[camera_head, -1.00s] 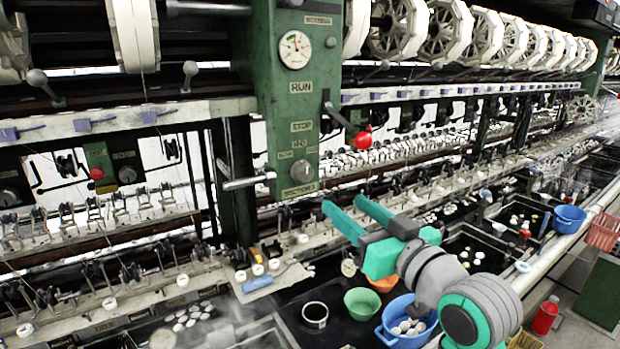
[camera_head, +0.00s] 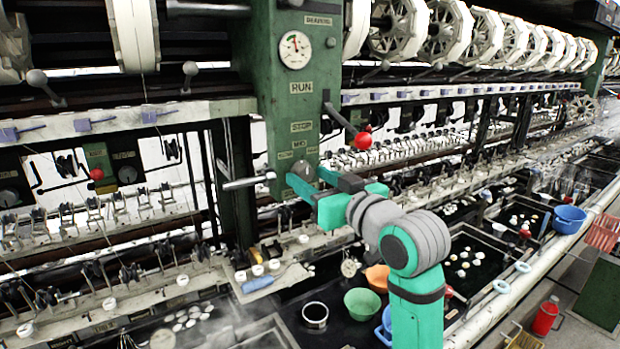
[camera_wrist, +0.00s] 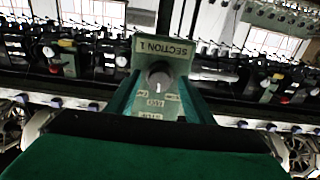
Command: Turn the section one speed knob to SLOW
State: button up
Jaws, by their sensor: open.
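The section one speed knob (camera_wrist: 158,78) is a round dark knob with a light pointer mark, on a grey-green panel under an upside-down SECTION 1 label in the wrist view. Its mark points down in that view, toward the middle of three small labels that are hard to read. In the head view the knob (camera_head: 303,169) is partly behind my gripper (camera_head: 306,180), low on the green post. My gripper is open and empty. Its teal fingers reach toward the panel, one on either side of the knob in the wrist view. I cannot tell any contact.
A red-ball lever (camera_head: 363,140) sticks out right of the post, above my gripper. A metal handle (camera_head: 248,182) sticks out to the left. A green bowl (camera_head: 362,303) and an orange bowl (camera_head: 378,278) stand below by the dark basins.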

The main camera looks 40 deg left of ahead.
jog(key=shift+w+a, duration=0.2)
jog(key=shift+a, duration=0.2)
jog(key=c, duration=0.9)
jog(key=shift+o, duration=0.2)
jog(key=n, duration=0.4)
jog(key=shift+n, duration=0.3)
jog(key=n, duration=0.4)
